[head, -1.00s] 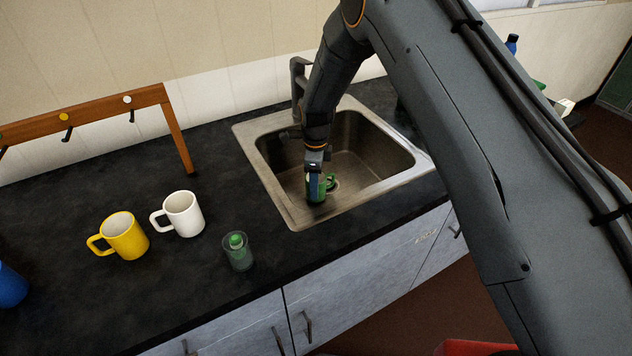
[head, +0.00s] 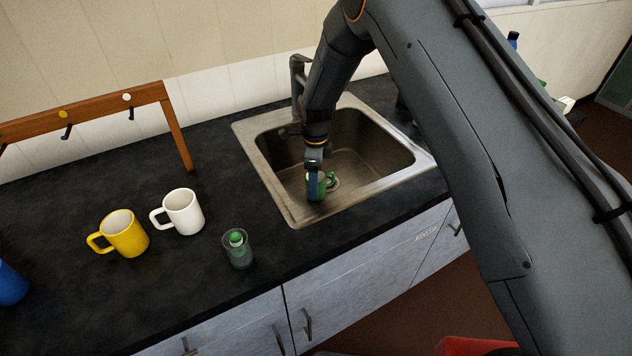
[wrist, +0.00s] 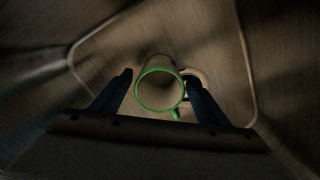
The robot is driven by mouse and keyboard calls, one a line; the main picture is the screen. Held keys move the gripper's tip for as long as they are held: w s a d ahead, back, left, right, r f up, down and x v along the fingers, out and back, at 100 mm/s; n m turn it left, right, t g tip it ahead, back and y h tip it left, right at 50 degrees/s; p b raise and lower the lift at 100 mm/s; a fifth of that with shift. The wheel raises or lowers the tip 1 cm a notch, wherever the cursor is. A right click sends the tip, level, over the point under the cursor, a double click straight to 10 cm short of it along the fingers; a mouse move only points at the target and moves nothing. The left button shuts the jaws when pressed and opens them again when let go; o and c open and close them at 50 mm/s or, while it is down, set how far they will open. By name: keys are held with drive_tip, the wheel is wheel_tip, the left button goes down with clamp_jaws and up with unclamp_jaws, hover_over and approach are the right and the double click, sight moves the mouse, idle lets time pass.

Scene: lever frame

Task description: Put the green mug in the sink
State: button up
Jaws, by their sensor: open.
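The green mug (head: 322,187) is inside the steel sink (head: 386,181), near its front left part. In the wrist view the green mug (wrist: 160,90) shows its round green rim and open mouth from above, with its handle toward the lower right. My gripper (head: 313,178) reaches down into the sink at the mug. In the wrist view my gripper (wrist: 160,92) is open, with one dark finger on each side of the mug. A gap shows on the left; the right finger is close to the mug. The head view partly hides the mug behind the gripper.
A white mug (head: 183,212), a yellow mug (head: 124,234) and a glass (head: 238,252) with a green item in it stand on the dark counter left of the sink. A wooden hook rack (head: 80,108) stands behind them. A faucet (head: 298,85) rises at the sink's back.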

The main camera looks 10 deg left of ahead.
wheel_tip(320, 180, up, 11)
drive_tip(key=b, duration=0.4)
drive_tip(key=s+d+r+n, duration=0.2)
drive_tip(key=s+d+n, duration=0.1)
drive_tip(key=d, duration=0.3)
drive_tip(key=s+d+r+n, duration=0.2)
drive_tip(key=s+d+n, duration=0.1)
drive_tip(key=d, duration=0.3)
drive_tip(key=s+d+r+n, duration=0.2)
drive_tip(key=s+d+n, duration=0.1)
drive_tip(key=d, duration=0.3)
drive_tip(key=shift+s+d+r+t, duration=0.2)
drive_tip(key=shift+d+r+t, duration=0.1)
drive_tip(key=shift+d+t, duration=0.1)
drive_tip(key=s+d+n, duration=0.1)
drive_tip(key=s+d, duration=0.1)
drive_tip(key=s+d+n, duration=0.2)
drive_tip(key=s, duration=0.1)
drive_tip(key=s+d+r+n, duration=0.1)
drive_tip(key=s+d, duration=0.1)
drive_tip(key=shift+s+d, duration=0.15)
drive_tip(key=s+d+n, duration=0.4)
drive_tip(key=s, duration=0.4)
drive_tip(key=shift+d+n+t, duration=0.3)
drive_tip(key=shift+n+t, duration=0.1)
